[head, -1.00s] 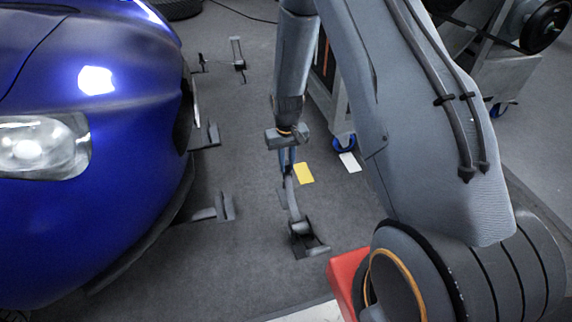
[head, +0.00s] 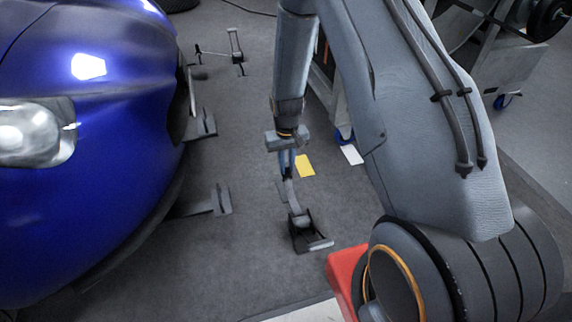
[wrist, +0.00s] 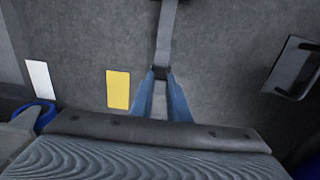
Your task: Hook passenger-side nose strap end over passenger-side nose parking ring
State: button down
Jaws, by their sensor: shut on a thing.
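My gripper (head: 287,172) hangs below my forearm over the grey floor, right of the blue car's nose. Its blue fingers are shut on the dark end of a grey strap (wrist: 166,32), which also shows in the wrist view between the fingertips (wrist: 162,78). In the head view the strap (head: 293,200) runs down from the fingers towards a black floor fitting (head: 312,236). Whether it is fastened there is not clear. A grey bracket with a raised plate (head: 218,201) stands beside the car's nose. I cannot tell which part is the parking ring.
The blue car (head: 90,150) fills the left. More floor brackets stand behind (head: 205,126), and a dark bracket (wrist: 293,68) lies right in the wrist view. A yellow card (head: 305,166) and a white card (head: 352,155) lie near a wheeled cart. A red block (head: 345,272) is in front.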

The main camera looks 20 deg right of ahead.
aim_at(287, 171)
jog(key=shift+f, duration=0.45)
jog(key=shift+f, duration=0.4)
jog(key=shift+f+b, duration=0.35)
jog(key=shift+f, duration=0.3)
jog(key=shift+f, duration=0.25)
jog(key=c, duration=1.6)
grip_release()
jog(key=shift+r, duration=0.15)
